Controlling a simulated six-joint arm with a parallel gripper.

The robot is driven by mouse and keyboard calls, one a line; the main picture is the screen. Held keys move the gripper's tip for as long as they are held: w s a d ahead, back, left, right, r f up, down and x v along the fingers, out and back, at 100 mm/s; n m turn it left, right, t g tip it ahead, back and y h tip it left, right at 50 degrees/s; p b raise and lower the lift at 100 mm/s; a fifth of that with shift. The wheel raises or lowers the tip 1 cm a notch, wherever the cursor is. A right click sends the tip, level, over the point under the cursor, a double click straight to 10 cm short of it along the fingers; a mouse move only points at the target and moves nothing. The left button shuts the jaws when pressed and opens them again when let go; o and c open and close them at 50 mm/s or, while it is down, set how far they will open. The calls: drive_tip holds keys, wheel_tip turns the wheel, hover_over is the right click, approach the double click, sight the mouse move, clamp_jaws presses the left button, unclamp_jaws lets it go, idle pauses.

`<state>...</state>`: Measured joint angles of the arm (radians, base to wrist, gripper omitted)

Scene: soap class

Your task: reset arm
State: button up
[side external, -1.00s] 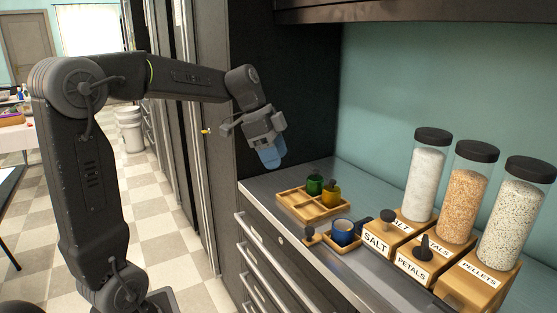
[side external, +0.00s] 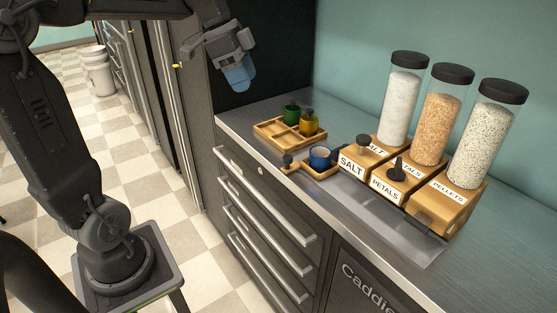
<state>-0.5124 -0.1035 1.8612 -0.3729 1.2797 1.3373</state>
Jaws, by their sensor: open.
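My gripper (side external: 238,76) hangs in the air in front of the dark cabinet panel, with its blue fingertips pointing down. It is open, and nothing shows between its fingers. It is above and to the left of the wooden tray (side external: 262,137) on the steel counter, clear of everything there. My arm reaches in from the upper left.
The tray holds a green cup (side external: 291,111) and a yellow cup (side external: 308,123). A blue cup (side external: 320,157) stands on a small wooden holder (side external: 322,174). Dispensers labelled salt (side external: 398,105), petals (side external: 441,115) and pellets (side external: 484,135) stand at right. Drawers (side external: 262,215) lie below the counter.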

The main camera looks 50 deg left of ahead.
drive_tip(key=s+d+f+n+t+y, duration=0.1)
drive_tip(key=s+d+f+n, duration=0.2)
drive_tip(key=s+d, duration=0.3)
drive_tip(key=s+d+f+n+t+y, duration=0.1)
drive_tip(key=s+d+f+n, duration=0.3)
drive_tip(key=s, duration=0.4)
drive_tip(key=shift+s+d+f+n+y, duration=0.2)
drive_tip(key=shift+d+n+y, duration=0.4)
drive_tip(key=shift+d, duration=0.55)
